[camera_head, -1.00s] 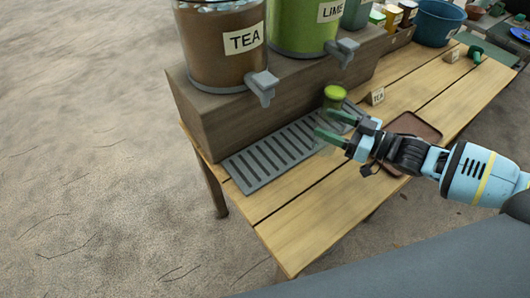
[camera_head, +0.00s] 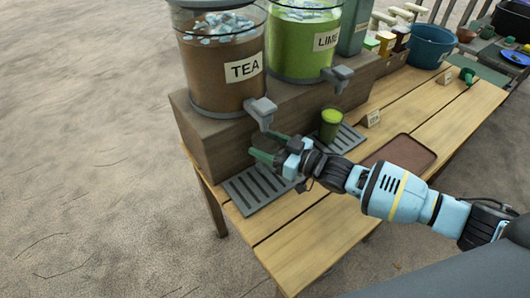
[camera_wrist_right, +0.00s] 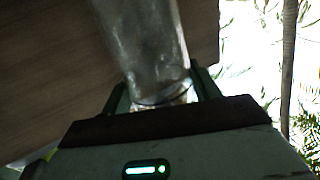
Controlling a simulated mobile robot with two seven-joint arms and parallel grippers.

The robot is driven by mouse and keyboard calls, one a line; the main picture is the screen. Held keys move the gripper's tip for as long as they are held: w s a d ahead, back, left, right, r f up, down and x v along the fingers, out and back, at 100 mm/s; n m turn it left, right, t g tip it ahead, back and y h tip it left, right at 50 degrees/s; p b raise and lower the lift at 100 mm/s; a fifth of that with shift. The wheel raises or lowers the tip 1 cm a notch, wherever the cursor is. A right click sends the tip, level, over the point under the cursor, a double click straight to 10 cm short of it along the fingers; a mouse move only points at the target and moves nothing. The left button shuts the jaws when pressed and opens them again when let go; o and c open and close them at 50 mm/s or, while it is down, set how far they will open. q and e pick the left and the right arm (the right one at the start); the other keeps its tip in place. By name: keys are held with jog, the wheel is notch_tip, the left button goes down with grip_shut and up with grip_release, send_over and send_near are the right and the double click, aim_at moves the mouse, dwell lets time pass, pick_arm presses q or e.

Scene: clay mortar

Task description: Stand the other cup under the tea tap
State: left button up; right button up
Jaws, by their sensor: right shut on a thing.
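The tea dispenser (camera_head: 222,60) with its label stands on the wooden block, and its grey tea tap (camera_head: 261,112) juts out over the slotted drip tray (camera_head: 255,193). My right gripper (camera_head: 266,147) is just below the tea tap, above the tray. It is shut on a clear cup (camera_wrist_right: 150,45), which shows between the fingers in the wrist view. In the head view the cup is hard to make out, so I cannot tell whether it touches the tray. A cup of green drink (camera_head: 330,125) stands under the lime tap (camera_head: 339,77). My left gripper is out of view.
The lime dispenser (camera_head: 303,42) is right of the tea one. A small sign (camera_head: 372,118) and a brown tray (camera_head: 402,154) are on the wooden table (camera_head: 310,240). A blue tub (camera_head: 431,47) stands further back. The table's front left is clear.

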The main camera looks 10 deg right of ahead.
jog(key=shift+w+a, duration=0.15)
jog(key=shift+a, duration=0.15)
jog(key=shift+f, duration=1.8)
jog(key=shift+f, duration=0.1)
jog(key=shift+f, duration=0.15)
jog(key=o, duration=1)
jog(key=shift+c, duration=0.2)
jog(key=shift+r, duration=0.25)
jog(key=shift+s+d, duration=0.2)
jog(key=v, duration=1.1)
jog(key=shift+s+d, duration=0.15)
jog(key=shift+s, duration=0.05)
